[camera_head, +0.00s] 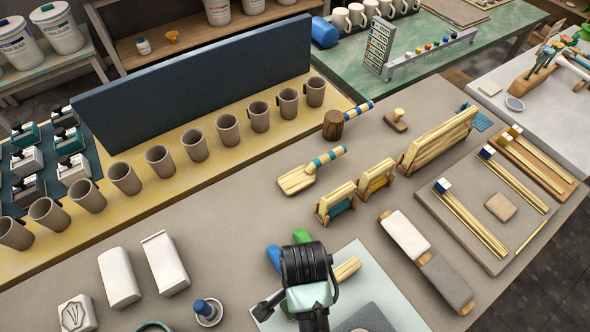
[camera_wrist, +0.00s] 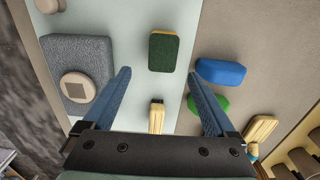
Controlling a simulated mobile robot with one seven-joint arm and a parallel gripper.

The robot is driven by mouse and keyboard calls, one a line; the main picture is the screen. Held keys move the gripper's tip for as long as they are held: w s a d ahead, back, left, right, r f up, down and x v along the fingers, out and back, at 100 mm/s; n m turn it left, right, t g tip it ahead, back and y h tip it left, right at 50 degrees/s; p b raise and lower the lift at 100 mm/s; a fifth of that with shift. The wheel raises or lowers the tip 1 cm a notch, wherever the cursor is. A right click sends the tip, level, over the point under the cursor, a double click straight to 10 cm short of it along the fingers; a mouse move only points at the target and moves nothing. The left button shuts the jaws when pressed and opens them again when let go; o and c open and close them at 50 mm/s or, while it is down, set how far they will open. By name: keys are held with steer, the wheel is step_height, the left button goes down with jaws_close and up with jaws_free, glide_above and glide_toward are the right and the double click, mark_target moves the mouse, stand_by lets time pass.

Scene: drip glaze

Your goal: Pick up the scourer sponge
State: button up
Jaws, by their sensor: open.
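The scourer sponge (camera_wrist: 164,53) shows in the wrist view as a dark green pad with a yellow edge. It lies flat on a pale mat (camera_wrist: 140,25), ahead of my gripper. My gripper (camera_wrist: 158,74) is open and empty, with its two blue fingers spread on either side of the sponge's line. The sponge is between or just beyond the fingertips; the height gap is hard to tell. In the head view my arm covers the spot, and I cannot make out the sponge there.
A blue block (camera_wrist: 221,72) and a green one (camera_wrist: 208,103) lie right of the sponge. A wooden-handled brush (camera_wrist: 157,116) lies between the fingers, nearer my palm. A grey slab (camera_wrist: 79,70) with a round beige piece (camera_wrist: 77,86) is at left. Cups (camera_head: 160,160) line the back.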

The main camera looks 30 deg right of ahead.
steer(key=shift+w+f+p, duration=0.15)
steer(key=shift+f+p, duration=0.4)
steer(key=shift+f, duration=3.3)
steer(key=c, duration=1.4)
